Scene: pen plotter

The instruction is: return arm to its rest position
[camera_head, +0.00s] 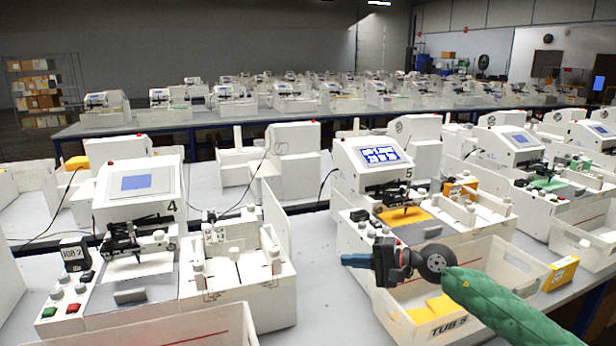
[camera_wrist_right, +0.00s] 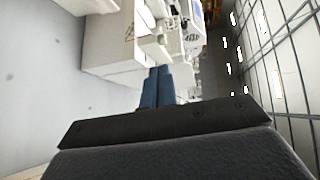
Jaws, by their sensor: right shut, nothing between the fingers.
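My right arm (camera_head: 505,308), in a green sleeve, comes in from the lower right in the head view. Its gripper (camera_head: 345,259) has blue fingers pointing left, held above the front of machine 5 and its tub. The fingers are together with nothing between them. The right wrist view shows the blue fingers (camera_wrist_right: 157,88) side by side, with white machine parts beyond. The pen plotter marked 5 (camera_head: 372,152) has a lit blue screen and a yellow sheet (camera_head: 405,217) on its bed. My left gripper is not in view.
A white tub (camera_head: 524,262) labelled TUB 5 sits below my gripper with a yellow piece inside. A yellow box (camera_head: 561,273) stands to its right. Machine 4 (camera_head: 140,185) is at the left. Grey tabletop (camera_head: 325,290) shows between the machines. More machines line the tables behind.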

